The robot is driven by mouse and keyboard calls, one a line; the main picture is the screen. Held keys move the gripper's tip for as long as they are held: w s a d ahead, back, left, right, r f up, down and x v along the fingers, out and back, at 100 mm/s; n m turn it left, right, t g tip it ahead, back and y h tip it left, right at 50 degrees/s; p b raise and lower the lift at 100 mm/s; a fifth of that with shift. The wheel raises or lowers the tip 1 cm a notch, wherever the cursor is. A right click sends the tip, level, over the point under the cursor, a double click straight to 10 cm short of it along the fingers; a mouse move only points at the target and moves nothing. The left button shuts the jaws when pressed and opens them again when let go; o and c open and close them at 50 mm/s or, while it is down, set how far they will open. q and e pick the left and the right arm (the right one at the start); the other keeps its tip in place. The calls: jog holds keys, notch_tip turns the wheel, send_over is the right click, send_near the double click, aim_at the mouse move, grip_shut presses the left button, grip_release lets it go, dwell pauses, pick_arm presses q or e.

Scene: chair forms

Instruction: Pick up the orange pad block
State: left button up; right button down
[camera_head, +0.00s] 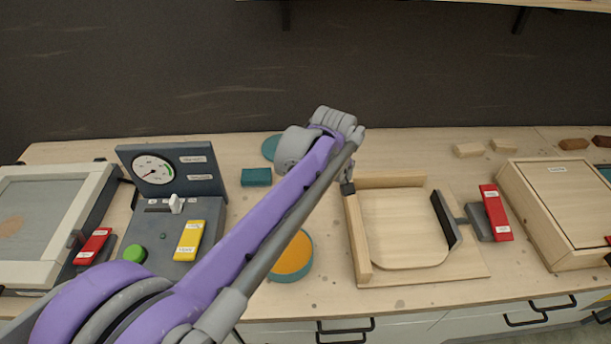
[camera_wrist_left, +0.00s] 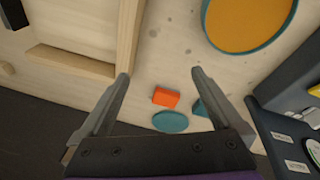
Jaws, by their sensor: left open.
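The orange pad block (camera_wrist_left: 166,97) lies on the pale wooden worktop in the left wrist view, between a teal disc and a wooden frame. In the head view it does not show; my left arm covers that part of the worktop. My left gripper (camera_wrist_left: 161,76) is open, its two fingers spread on either side of the block in the picture, with nothing between them. It appears to be above the worktop, apart from the block. My right gripper is in neither view.
A teal disc (camera_wrist_left: 170,121) and a teal block (camera_head: 257,177) lie close by. A teal-rimmed orange round pad (camera_head: 292,257) is nearer the front. The wooden frame (camera_head: 358,240) stands right, a gauge console (camera_head: 172,180) left. The dark wall (camera_head: 180,70) rises behind.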

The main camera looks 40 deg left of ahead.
pick_arm(q)
jog(key=w+a+f+n+g, duration=0.2)
jog(key=w+a+f+n, duration=0.1)
jog(key=w+a+n, duration=0.45)
jog(key=w+a+f+n+g, duration=0.1)
jog(key=w+a+f+n, duration=0.2)
jog(key=w+a+n, duration=0.45)
jog(key=shift+m, duration=0.8)
jog(key=s+f, duration=0.1)
jog(key=f, duration=0.2)
jog(key=a+f, duration=0.1)
jog(key=f, duration=0.3)
jog(key=s+a+f, duration=0.1)
jog(key=f, duration=0.2)
jog(key=shift+s+a+f, duration=0.15)
jog(key=shift+s+a, duration=0.1)
jog(key=shift+s, duration=0.1)
jog(key=c, duration=1.4)
